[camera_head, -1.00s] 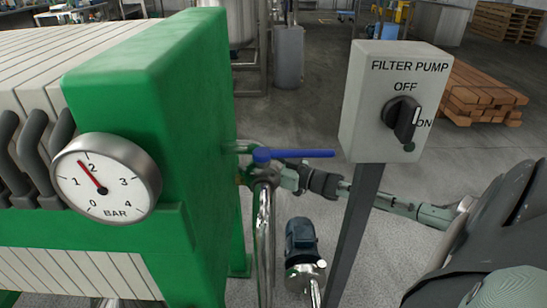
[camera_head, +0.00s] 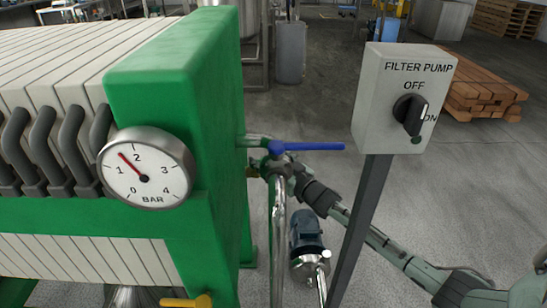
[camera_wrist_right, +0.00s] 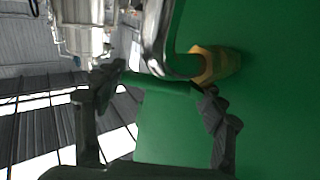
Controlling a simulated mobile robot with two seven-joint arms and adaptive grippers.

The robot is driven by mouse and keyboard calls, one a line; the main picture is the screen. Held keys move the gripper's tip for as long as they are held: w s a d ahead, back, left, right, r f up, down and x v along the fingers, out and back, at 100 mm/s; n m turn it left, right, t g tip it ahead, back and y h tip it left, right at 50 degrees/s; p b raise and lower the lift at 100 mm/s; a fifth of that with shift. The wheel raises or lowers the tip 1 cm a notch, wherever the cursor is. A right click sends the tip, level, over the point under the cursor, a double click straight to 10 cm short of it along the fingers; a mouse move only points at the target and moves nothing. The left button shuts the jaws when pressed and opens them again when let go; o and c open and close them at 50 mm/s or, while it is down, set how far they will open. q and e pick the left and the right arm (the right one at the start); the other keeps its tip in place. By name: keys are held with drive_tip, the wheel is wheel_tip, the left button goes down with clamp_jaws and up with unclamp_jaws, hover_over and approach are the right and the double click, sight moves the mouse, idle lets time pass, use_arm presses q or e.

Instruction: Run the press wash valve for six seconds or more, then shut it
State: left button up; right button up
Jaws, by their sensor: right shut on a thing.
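A blue valve lever (camera_head: 312,146) sticks out to the right from a pipe at the green press end. In the right wrist view, a green lever-like bar (camera_wrist_right: 160,84) lies between my right fingers, beside a brass fitting (camera_wrist_right: 214,65) and a chrome pipe (camera_wrist_right: 155,35). My right gripper (camera_head: 274,168) is shut on that bar, just under the blue lever, partly hidden by the pipes. A yellow handle (camera_head: 186,301) shows at the bottom edge. No label shows which valve is the press wash one. My left gripper is out of view.
The pressure gauge (camera_head: 146,168) reads about 1.5 bar. The filter pump box (camera_head: 404,100) stands on a post, its knob turned towards ON. A small motor pump (camera_head: 308,240) sits on the floor below my right arm. The green press (camera_head: 180,90) fills the left.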

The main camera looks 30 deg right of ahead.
idle(0.3)
drive_tip(key=o, duration=1.7)
drive_tip(key=shift+s, duration=0.1)
drive_tip(key=v, duration=1.2)
drive_tip(key=shift+c, duration=0.4)
